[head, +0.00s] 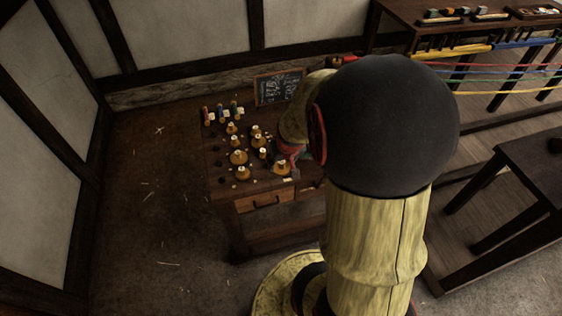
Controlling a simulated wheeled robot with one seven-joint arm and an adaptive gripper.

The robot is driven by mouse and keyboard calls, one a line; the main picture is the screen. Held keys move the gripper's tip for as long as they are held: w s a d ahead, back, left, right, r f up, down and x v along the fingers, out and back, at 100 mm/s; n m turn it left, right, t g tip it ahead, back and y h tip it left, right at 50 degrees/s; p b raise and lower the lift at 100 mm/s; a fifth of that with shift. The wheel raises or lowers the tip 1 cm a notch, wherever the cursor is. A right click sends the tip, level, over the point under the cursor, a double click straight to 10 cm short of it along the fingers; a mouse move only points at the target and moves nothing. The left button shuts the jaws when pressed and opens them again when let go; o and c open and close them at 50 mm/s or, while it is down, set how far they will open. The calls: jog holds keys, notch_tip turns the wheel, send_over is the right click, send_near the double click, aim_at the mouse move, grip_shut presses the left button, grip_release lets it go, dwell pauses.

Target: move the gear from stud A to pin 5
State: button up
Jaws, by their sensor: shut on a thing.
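My gripper (284,158) is low over the right part of a small wooden bench (218,183) in the head view, partly behind my own arm. It is shut on a brass-coloured gear (282,168) near the bench's front right. I cannot tell whether this gear is clear of the bench top or still around a stud. Several other brass gears (239,157) stand on pins to its left. The labels are too small to read, so I cannot tell which post is stud A or pin 5.
A small chalkboard (279,87) stands at the bench's back. Several coloured spools (220,112) stand at its back left. Tables and stretched coloured ropes (500,79) are at the right. The floor left of the bench is mostly clear.

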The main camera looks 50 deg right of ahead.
jog(key=shift+r+p, duration=0.75)
jog(key=shift+r, duration=0.5)
dwell(0.3)
